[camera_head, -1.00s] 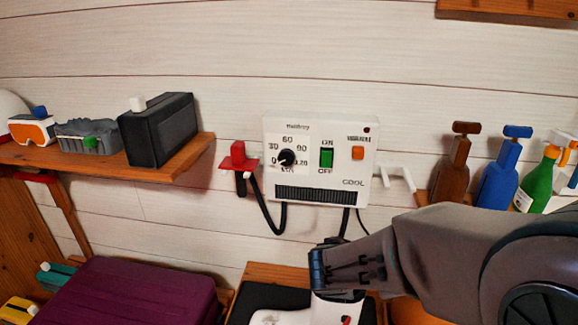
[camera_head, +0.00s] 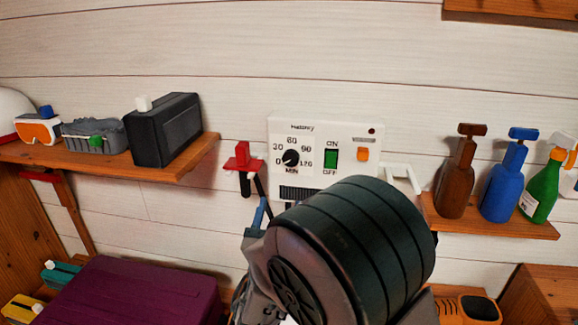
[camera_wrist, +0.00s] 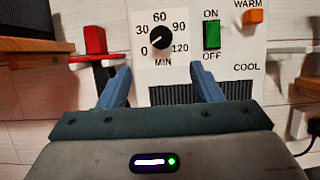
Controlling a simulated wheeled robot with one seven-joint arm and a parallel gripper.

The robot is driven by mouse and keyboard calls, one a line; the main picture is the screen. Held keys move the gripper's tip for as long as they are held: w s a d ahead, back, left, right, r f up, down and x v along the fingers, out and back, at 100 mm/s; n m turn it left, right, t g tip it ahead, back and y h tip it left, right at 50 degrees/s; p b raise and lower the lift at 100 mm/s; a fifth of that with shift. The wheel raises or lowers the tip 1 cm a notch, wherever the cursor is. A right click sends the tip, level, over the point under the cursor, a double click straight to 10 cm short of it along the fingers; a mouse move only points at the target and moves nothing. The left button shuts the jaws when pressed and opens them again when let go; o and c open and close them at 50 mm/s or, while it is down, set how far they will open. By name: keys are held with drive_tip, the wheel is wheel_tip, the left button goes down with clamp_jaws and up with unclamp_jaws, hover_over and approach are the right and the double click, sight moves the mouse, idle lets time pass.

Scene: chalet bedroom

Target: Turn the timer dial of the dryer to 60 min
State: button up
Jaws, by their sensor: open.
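The white wall dryer (camera_head: 350,130) hangs on the plank wall. Its black timer dial (camera_head: 290,158) sits at its left, ringed by the numbers 0 to 120. The white pointer mark on the dial slants to the lower left, toward 0. In the wrist view the dial (camera_wrist: 160,38) is between and beyond the fingertips, a little higher in the picture. My gripper (camera_wrist: 160,80) is open and empty, its blue fingers apart below the dial and not touching it. In the head view one blue finger shows, and my arm hides the dryer's lower right.
A green ON/OFF switch (camera_head: 331,158) and an orange warm switch (camera_head: 363,155) are right of the dial. A red piece on a holder (camera_head: 243,158) juts out at left, close to my left finger. Shelves with bottles and a black box flank the dryer.

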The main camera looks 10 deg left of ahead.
sight(290, 162)
drive_tip(key=p+x, duration=0.2)
drive_tip(key=x, duration=1)
drive_tip(key=shift+w+d+p, duration=0.1)
drive_tip(key=shift+w+p, duration=0.2)
drive_tip(key=c, duration=1)
